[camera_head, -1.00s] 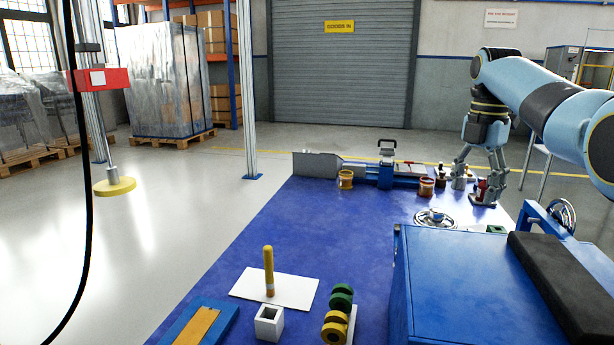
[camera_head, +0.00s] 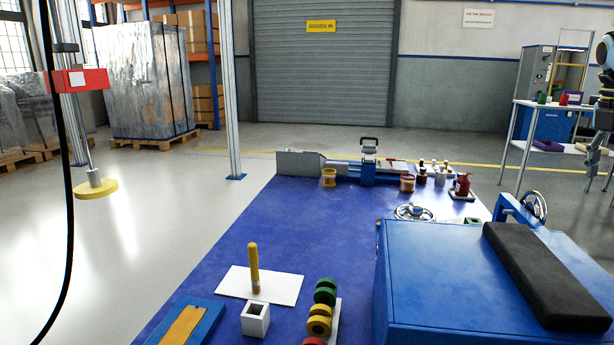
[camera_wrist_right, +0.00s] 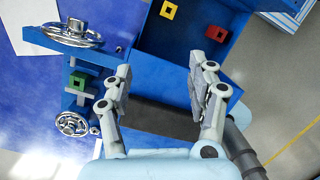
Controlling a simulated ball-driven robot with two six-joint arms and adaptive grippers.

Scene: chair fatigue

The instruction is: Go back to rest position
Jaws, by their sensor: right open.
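My right gripper (camera_head: 598,172) hangs at the far right edge of the head view, partly cut off, in front of a white side table. In the right wrist view my right gripper (camera_wrist_right: 158,85) has its two fingers spread wide with nothing between them. Below it in that view are a blue cabinet (camera_wrist_right: 186,38) with an open top and a dark pad. My left gripper is in neither view.
A blue bench (camera_head: 240,235) carries a yellow peg (camera_head: 254,268), a white square socket (camera_head: 255,319), green and yellow rings (camera_head: 320,312) and a red bottle (camera_head: 463,185). The blue cabinet (camera_head: 450,260) stands front right.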

